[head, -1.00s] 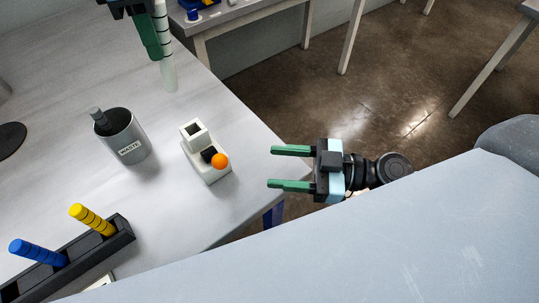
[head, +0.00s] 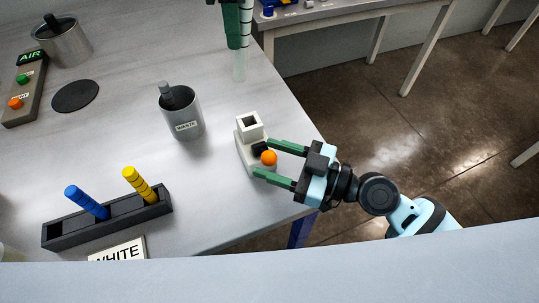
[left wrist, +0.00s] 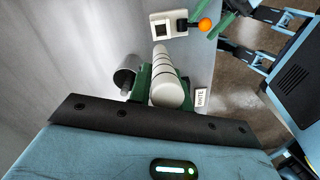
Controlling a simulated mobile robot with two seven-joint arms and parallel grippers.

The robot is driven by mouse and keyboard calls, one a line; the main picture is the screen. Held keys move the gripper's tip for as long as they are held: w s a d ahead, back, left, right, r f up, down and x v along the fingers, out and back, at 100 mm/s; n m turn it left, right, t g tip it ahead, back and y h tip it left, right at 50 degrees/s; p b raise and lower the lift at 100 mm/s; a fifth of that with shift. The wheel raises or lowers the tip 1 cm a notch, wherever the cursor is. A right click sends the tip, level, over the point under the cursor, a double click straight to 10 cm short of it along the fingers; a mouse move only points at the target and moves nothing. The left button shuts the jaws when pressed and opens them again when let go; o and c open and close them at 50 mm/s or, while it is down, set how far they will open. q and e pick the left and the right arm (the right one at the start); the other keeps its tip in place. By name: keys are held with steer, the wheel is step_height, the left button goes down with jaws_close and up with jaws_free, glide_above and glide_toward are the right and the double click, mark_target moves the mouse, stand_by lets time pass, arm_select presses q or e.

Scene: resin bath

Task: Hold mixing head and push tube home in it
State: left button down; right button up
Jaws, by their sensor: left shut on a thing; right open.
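The white mixing head (head: 242,134) stands near the table's right edge, with a dark square opening on top and a black part with an orange ball on its right. It also shows in the left wrist view (left wrist: 160,27). My left gripper (head: 232,28) is shut on a white tube (head: 246,18) with black rings, seen closely in the left wrist view (left wrist: 167,88). The tube's pale lower end (head: 239,68) hangs behind the mixing head, apart from it. My right gripper (head: 263,157) is open, its green fingers either side of the orange ball; I cannot tell whether they touch.
A grey waste cup (head: 186,127) stands left of the mixing head. A black rack (head: 60,233) holds a blue tube (head: 86,202) and a yellow tube (head: 140,185). A WHITE label (head: 117,249) lies at the front. The table between cup and mixing head is clear.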

steer(key=shift+w+a, duration=0.25)
steer(key=shift+a, duration=0.3)
jaws_close()
steer(key=shift+s, duration=0.1)
steer(key=shift+c, duration=0.2)
jaws_free()
steer(key=c, duration=0.8)
